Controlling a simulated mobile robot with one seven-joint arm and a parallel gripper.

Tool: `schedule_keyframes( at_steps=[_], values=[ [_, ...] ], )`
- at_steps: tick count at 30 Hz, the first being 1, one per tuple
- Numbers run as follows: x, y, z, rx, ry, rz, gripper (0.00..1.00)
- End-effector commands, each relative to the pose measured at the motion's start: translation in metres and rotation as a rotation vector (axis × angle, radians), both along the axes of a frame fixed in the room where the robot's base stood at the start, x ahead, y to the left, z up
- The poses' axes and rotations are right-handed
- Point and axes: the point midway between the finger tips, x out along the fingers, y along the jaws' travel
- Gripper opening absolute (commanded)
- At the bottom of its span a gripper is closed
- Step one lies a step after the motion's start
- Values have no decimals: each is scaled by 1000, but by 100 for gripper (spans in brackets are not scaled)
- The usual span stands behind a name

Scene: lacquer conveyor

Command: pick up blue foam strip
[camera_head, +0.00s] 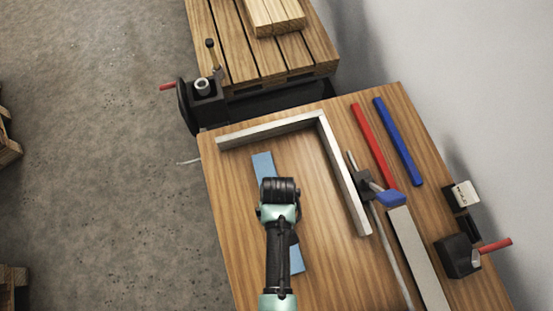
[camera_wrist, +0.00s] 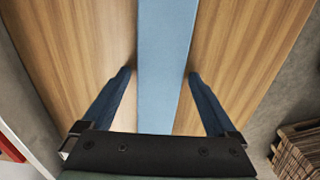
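The blue foam strip (camera_head: 263,164) lies flat on the wooden table (camera_head: 228,220), inside the corner of an L-shaped frame. My arm hides its middle in the head view; its near end shows to the right of the arm. In the wrist view the light blue strip (camera_wrist: 165,60) runs up through the middle of the picture. My gripper (camera_wrist: 160,75) is open, with one finger on each side of the strip and a gap between each finger and the strip. Nothing is held. In the head view the fingertips are hidden under my wrist.
The pale L-shaped frame (camera_head: 345,180) borders the strip's far and right sides. Right of it lie a clamp with a blue part (camera_head: 391,198), a red bar (camera_head: 374,145), a blue bar (camera_head: 397,140) and a grey bar (camera_head: 417,260). A vise (camera_head: 458,256) sits at the right edge.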

Motion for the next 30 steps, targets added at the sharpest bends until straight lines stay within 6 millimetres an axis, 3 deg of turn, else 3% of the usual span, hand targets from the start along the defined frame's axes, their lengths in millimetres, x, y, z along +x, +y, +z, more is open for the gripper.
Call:
schedule_keyframes(
  at_steps=[1, 12, 23, 30],
  values=[
    [0, 0, 0, 0, 0, 0, 82],
    [0, 0, 0, 0, 0, 0, 19],
    [0, 0, 7, 0, 0, 0, 19],
    [1, 0, 41, 0, -3, 0, 19]
  ],
)
